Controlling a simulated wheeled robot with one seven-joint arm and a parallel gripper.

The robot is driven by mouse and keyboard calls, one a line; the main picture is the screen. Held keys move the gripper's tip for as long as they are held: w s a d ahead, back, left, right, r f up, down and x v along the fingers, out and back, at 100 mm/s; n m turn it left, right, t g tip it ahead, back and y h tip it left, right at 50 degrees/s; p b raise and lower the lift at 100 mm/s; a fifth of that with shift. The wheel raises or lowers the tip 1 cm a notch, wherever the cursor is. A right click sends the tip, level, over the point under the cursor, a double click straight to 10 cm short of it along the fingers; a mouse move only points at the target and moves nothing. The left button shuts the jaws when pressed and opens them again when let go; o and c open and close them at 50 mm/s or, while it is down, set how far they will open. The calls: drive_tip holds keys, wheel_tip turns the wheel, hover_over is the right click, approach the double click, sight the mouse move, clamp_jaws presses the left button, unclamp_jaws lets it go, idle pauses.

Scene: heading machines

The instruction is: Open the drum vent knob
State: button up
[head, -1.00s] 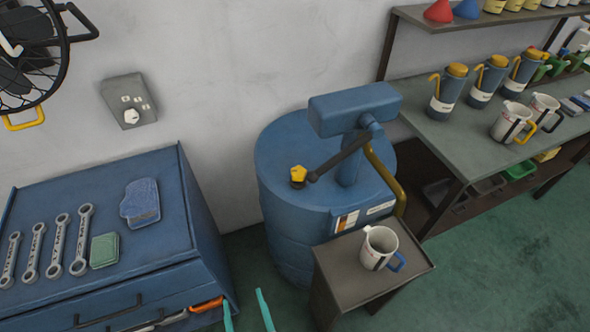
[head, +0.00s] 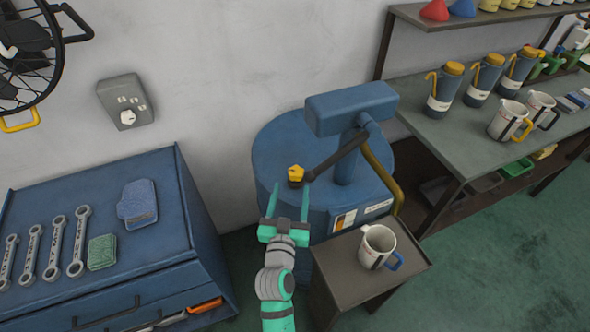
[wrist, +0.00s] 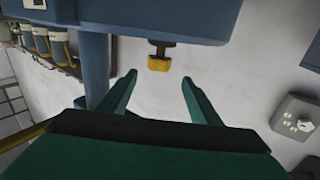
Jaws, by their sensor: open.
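In the wrist view the knob (wrist: 159,62) appears ahead of and between the spread fingers (wrist: 158,88), apart from both. The gap between fingertips and knob looks small, but its depth is hard to tell.
The blue pump head (head: 350,108) and its dark lever (head: 338,157) rise beside the knob. A small stand (head: 335,262) with a white mug (head: 377,246) is right of my arm. A blue tool cabinet (head: 160,245) is on the left. A grey wall box (head: 125,102) hangs behind.

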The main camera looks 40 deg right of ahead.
sight(294, 177)
drive_tip(key=x, duration=0.8)
drive_tip(key=shift+s+d, duration=0.15)
drive_tip(key=shift+s, duration=0.05)
drive_tip(key=shift+x, duration=0.8)
drive_tip(key=shift+w, duration=0.1)
drive_tip(key=c, duration=1.1)
drive_tip(key=shift+w, duration=0.1)
